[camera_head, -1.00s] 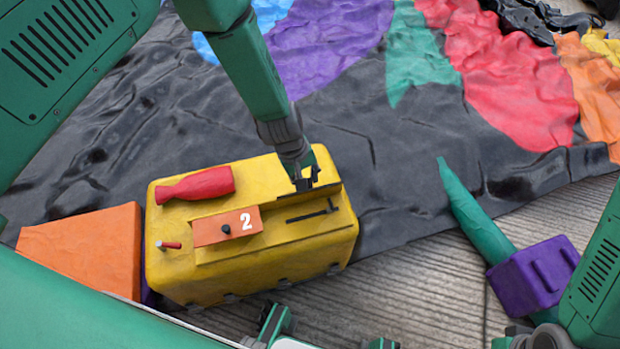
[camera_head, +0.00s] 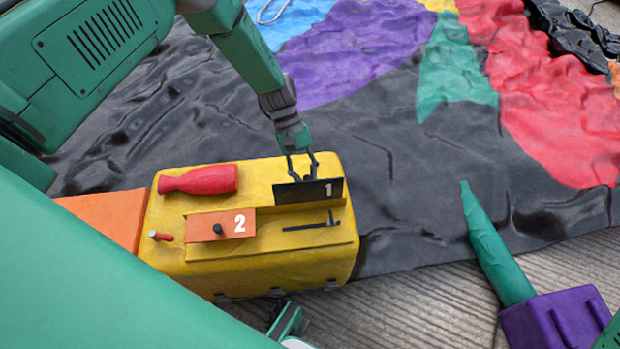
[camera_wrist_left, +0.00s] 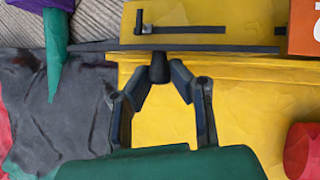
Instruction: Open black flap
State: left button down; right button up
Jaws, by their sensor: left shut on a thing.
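The black flap (camera_head: 308,190) with a white 1 stands raised on the yellow box (camera_head: 335,262), its numbered face visible in the head view. In the left wrist view it shows edge-on as a thin dark strip (camera_wrist_left: 215,49). My left gripper (camera_head: 294,175) is above and behind the flap. In the left wrist view its fingers (camera_wrist_left: 160,70) are shut on the flap's dark knob (camera_wrist_left: 158,68).
An orange flap (camera_head: 205,226) marked 2, a red bottle-shaped piece (camera_head: 205,180), a red peg (camera_head: 162,236) and a black slotted lever (camera_head: 325,222) are on the box. A purple block with a green spike (camera_head: 490,245) lies right. Crumpled coloured fabric (camera_head: 420,205) spreads behind.

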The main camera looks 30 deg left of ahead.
pick_arm(q)
jog(key=shift+w+d+r, duration=0.1)
jog(key=shift+w+d, duration=0.15)
jog(key=shift+a+h, duration=0.1)
jog(key=shift+h, duration=0.2)
jog(key=shift+w+a, duration=0.1)
jog(key=shift+a, duration=0.15)
jog(key=c, duration=1.7)
grip_release()
jog(key=shift+d, duration=0.15)
jog(key=v, duration=1.2)
pick_arm(e)
jog(key=shift+a+f, duration=0.2)
jog(key=shift+a, duration=0.1)
